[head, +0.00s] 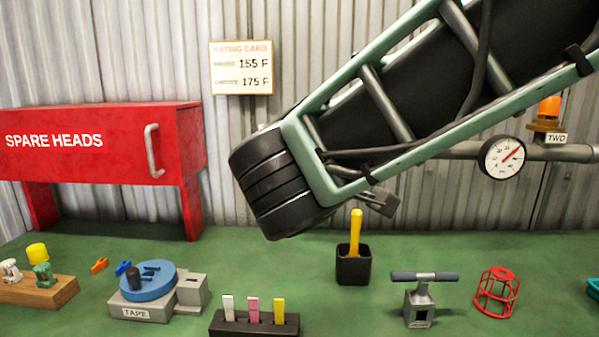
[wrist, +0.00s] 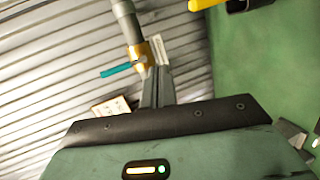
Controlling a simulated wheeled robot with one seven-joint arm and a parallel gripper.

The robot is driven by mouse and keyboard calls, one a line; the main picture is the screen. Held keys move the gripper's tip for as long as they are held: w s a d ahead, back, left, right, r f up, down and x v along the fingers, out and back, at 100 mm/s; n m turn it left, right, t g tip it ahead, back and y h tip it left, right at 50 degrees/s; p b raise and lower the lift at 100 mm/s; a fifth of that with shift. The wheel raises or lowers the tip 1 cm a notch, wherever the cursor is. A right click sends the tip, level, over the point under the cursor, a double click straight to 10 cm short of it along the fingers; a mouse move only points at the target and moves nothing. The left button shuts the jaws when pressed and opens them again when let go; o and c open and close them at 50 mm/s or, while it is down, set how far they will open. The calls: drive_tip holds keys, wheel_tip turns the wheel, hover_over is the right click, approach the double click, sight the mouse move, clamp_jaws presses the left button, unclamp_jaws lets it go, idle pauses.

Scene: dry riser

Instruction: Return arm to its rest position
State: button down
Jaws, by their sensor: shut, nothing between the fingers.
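My gripper (wrist: 157,75) shows in the wrist view, its grey fingers together with nothing between them. Behind the fingertips is a grey pipe (wrist: 126,22) with a brass fitting and a teal lever (wrist: 115,71). In the head view my large arm link crosses from the upper right to the middle, above the bench, and hides part of the wall and pipe. My gripper cannot be made out clearly there.
A red SPARE HEADS cabinet (head: 95,150) stands at left. On the green bench (head: 270,262) are a tape unit (head: 160,300), a black holder with coloured tags (head: 254,323), a black cup (head: 353,268) with a yellow handle, a grey T-handled tool (head: 421,300) and a red cage (head: 496,292). A gauge (head: 502,157) is at right.

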drive_tip(key=s+d+f+m+g, duration=0.2)
drive_tip(key=s+d+f+g, duration=0.6)
drive_tip(key=f, duration=0.3)
drive_tip(key=s+d+f+m+g+y, duration=0.2)
drive_tip(key=s+f+m+g, duration=0.15)
drive_tip(key=s, duration=0.45)
drive_tip(key=s+d+f+m+g+y, duration=0.1)
drive_tip(key=s+f+m+g+y, duration=0.15)
drive_tip(key=s+f, duration=0.4)
wheel_tip(320, 180, up, 17)
drive_tip(key=s+p, duration=0.1)
drive_tip(key=p, duration=1.4)
drive_tip(key=shift+s+r+h+p, duration=0.15)
drive_tip(key=shift+s+h+p, duration=0.1)
drive_tip(key=shift+h+p, duration=0.15)
